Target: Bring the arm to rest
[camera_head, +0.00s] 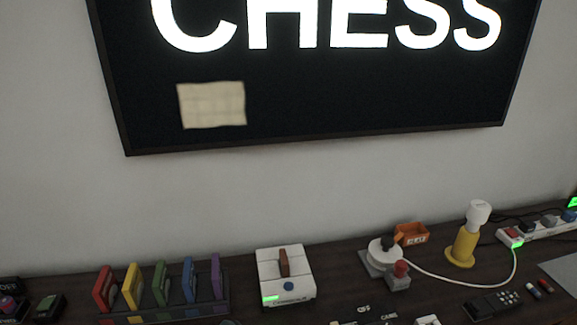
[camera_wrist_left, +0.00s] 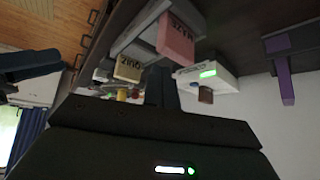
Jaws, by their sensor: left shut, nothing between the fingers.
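My left gripper (camera_wrist_left: 163,88) shows in the left wrist view, with its dark body across the bottom and its fingers together in the middle. It is shut and I see nothing held in it. Neither gripper shows in the head view. The left wrist view is tipped over, with upside-down labels on a pink block (camera_wrist_left: 177,38) and a cream block (camera_wrist_left: 129,68) beyond the fingers. A dark shape (camera_wrist_left: 30,66) at its left edge is unclear.
A dark desk (camera_head: 345,262) carries a rack of coloured cartridges (camera_head: 160,288), a white console (camera_head: 287,279), a joystick (camera_head: 385,255), a yellow-based white-topped object (camera_head: 467,238) and a power strip (camera_head: 540,230). A black CHESS screen (camera_head: 320,90) hangs above.

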